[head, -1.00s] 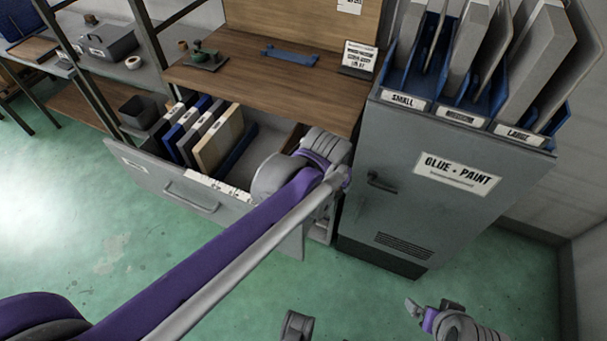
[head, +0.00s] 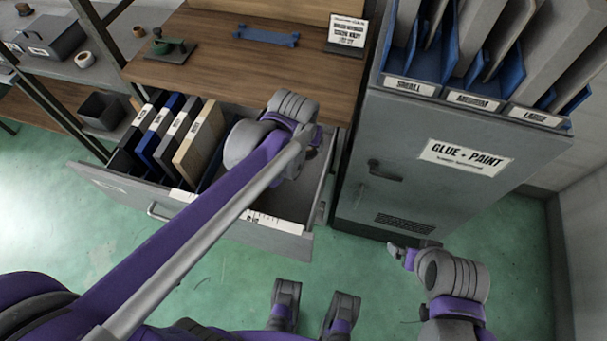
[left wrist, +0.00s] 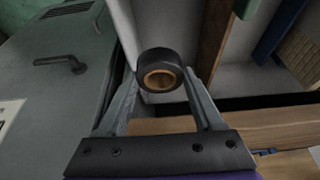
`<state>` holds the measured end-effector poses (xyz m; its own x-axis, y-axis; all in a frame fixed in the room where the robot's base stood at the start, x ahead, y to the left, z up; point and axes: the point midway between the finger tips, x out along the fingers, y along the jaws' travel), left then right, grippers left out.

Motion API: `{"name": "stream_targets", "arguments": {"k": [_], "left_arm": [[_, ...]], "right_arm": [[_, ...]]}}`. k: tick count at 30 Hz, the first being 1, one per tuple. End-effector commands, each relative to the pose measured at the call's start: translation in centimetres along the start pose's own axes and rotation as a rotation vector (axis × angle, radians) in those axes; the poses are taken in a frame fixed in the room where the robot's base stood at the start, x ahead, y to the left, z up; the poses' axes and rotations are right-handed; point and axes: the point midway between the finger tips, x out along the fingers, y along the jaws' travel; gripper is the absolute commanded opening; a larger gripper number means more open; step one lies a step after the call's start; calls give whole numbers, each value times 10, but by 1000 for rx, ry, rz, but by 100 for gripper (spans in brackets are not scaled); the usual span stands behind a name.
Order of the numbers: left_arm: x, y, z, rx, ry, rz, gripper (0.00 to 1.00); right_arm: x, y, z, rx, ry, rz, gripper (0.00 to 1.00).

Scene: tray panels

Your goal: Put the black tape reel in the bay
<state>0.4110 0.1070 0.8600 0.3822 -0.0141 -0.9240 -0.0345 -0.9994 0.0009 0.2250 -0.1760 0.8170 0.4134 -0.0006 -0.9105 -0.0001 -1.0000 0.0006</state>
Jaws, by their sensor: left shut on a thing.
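The black tape reel (left wrist: 166,58), a short dark ring with a tan core, sits between the two fingers of my left gripper (left wrist: 160,90) in the left wrist view. That gripper is shut on it. In the head view my left wrist hangs over the right part of the open grey drawer (head: 120,190) and hides the reel and fingertips. Bare bays (head: 295,203) show beside the wrist, and the wrist view shows a brown divider (left wrist: 214,40) near the reel. My right gripper (head: 408,252) is low by the cabinet; its finger opening is unclear.
Several upright binders (head: 203,140) fill the drawer's left part. A wooden worktop (head: 215,65) lies behind and above the drawer. The grey glue and paint cabinet (head: 400,150) stands close on the right. Green floor (head: 190,285) is free in front.

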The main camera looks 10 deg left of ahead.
Motion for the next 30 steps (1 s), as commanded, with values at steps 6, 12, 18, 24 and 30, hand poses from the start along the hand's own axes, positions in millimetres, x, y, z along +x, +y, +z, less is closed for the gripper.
{"name": "stream_targets", "arguments": {"k": [6, 12, 18, 24, 30], "left_arm": [[57, 0, 24, -1, -1, 0, 14], [100, 0, 41, -1, -1, 0, 14], [117, 0, 48, 0, 0, 0, 14], [137, 0, 57, 0, 0, 0, 14], [152, 0, 63, 0, 0, 0, 14]], "right_arm": [[16, 0, 8, 0, -6, 0, 99], [28, 0, 13, 0, -10, 0, 99], [32, 0, 15, 0, -11, 0, 99], [38, 0, 18, 0, -14, 0, 99], [43, 0, 20, 0, -16, 0, 99]]}}
